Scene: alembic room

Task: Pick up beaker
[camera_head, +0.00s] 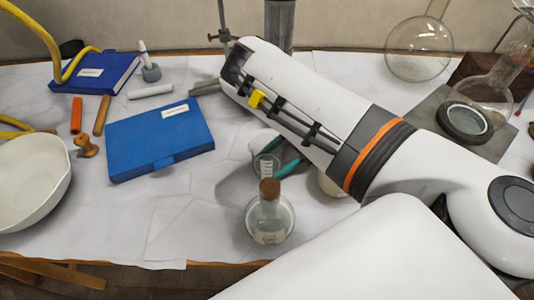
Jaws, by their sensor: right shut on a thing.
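A small clear glass beaker (265,167) with white markings is at the middle of the table, just behind a corked flask. My right gripper (272,157) reaches in from the right with its teal fingers at the beaker, shut on it. My forearm and the gripper's body hide part of the beaker's surroundings. I cannot tell whether the beaker's base touches the table. My left gripper is not in view.
The corked flask (270,222) stands close in front of the beaker. A blue box (158,145) and a white bowl (32,182) lie to the left. Round glass flasks (420,50) stand at the back right.

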